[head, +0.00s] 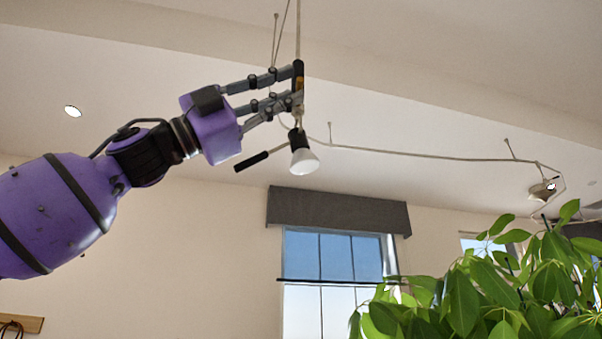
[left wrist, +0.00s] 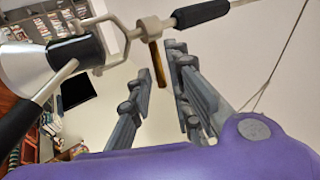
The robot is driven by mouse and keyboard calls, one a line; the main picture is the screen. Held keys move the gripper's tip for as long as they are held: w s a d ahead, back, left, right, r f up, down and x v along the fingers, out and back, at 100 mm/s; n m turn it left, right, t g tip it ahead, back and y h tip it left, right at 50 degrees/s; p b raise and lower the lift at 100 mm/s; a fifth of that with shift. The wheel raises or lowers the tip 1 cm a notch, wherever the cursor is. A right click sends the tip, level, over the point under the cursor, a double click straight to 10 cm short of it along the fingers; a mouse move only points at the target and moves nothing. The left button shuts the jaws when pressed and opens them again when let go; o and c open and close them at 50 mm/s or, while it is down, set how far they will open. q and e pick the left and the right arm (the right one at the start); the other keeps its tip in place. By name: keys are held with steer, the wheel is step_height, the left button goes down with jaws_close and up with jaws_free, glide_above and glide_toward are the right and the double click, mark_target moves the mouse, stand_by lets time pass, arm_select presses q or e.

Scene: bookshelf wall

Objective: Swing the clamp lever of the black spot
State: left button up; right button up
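The black spot (head: 303,156) hangs from the ceiling rod in the head view, with a pale bulb face and a black side handle (head: 251,161). In the left wrist view, the spot (left wrist: 45,65) is at the upper left. A brown clamp lever (left wrist: 158,65) hangs from a metal collar (left wrist: 152,28) there. My left gripper (left wrist: 160,72) is open, with its fingers apart on either side of the lever. In the head view, my left gripper (head: 298,86) is at the rod above the spot, and its fingertips partly hide the clamp. Contact with the lever cannot be told. My right gripper is not in view.
A thin cable rail (head: 430,157) runs right along the ceiling to another lamp (head: 541,191). A leafy plant (head: 480,290) fills the lower right. A window (head: 335,258) is behind. The left wrist view shows bookshelves (left wrist: 35,140) at the left. Open air surrounds the spot.

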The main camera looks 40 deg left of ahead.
arm_select(q)
steer(key=shift+x, duration=1.7)
jaws_close()
